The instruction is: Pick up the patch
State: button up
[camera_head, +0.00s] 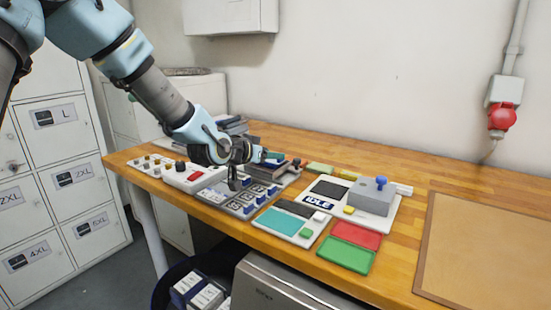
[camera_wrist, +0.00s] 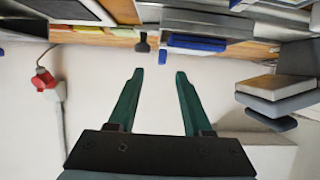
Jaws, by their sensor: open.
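My gripper (camera_head: 272,156) is over the left half of the wooden bench, and its two dark green fingers stand open and empty in the wrist view (camera_wrist: 160,73). The fingers point toward the pale wall, with nothing between them. I cannot tell for sure which item is the patch. A grey tray (camera_head: 228,201) below my gripper holds several small pieces with dark and white lettering. A red flat piece (camera_head: 356,235) and a green flat piece (camera_head: 346,254) lie at the bench's front edge.
A white panel marked IDLE (camera_head: 350,212) bears a grey block with a blue knob. A teal-faced board (camera_head: 279,221) lies beside it. A brown mat (camera_head: 487,250) at right is bare. A control box with a red button (camera_head: 196,176) stands left. Lockers (camera_head: 62,115) flank the bench.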

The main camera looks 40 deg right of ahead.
jog(key=shift+p+x, duration=1.2)
jog(key=shift+x, duration=1.6)
jog(key=shift+a+f, duration=0.1)
jog(key=shift+f, duration=0.05)
jog(key=shift+c, duration=0.2)
grip_shut()
